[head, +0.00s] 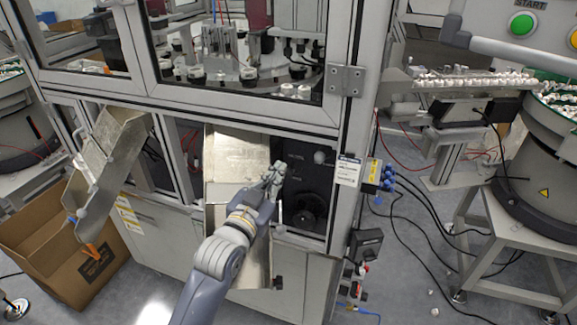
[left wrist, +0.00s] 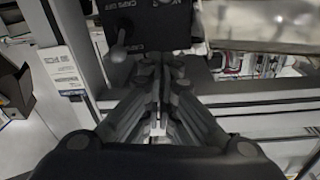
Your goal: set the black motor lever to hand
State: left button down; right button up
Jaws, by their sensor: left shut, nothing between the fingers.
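A black control panel (head: 311,180) sits in the machine's lower opening, just right of my left gripper (head: 274,178). A lever with a rounded knob (head: 320,157) shows at its upper part. In the left wrist view the dark lever (left wrist: 119,48) stands against the lettered panel (left wrist: 150,30), left of my closed fingertips (left wrist: 160,60). The lettering is upside down there and only partly legible, so I cannot tell the lever's setting. My left gripper is shut and empty, apart from the knob. My right gripper is not in view.
A metal chute (head: 222,165) stands left of the panel behind my arm. The aluminium frame post (head: 347,190) with a label (head: 348,170) bounds the panel on the right. Blue connectors and cables (head: 390,178) lie beyond it. A cardboard box (head: 60,250) stands at the left.

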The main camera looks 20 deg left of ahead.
pick_arm(q)
jog(key=p, duration=0.2)
send_over(291, 172)
jog(key=f, duration=0.1)
jog(key=s+f+p, duration=0.1)
jog(key=f, duration=0.1)
jog(key=shift+s+a+f, duration=0.1)
jog(key=shift+s+f, duration=0.1)
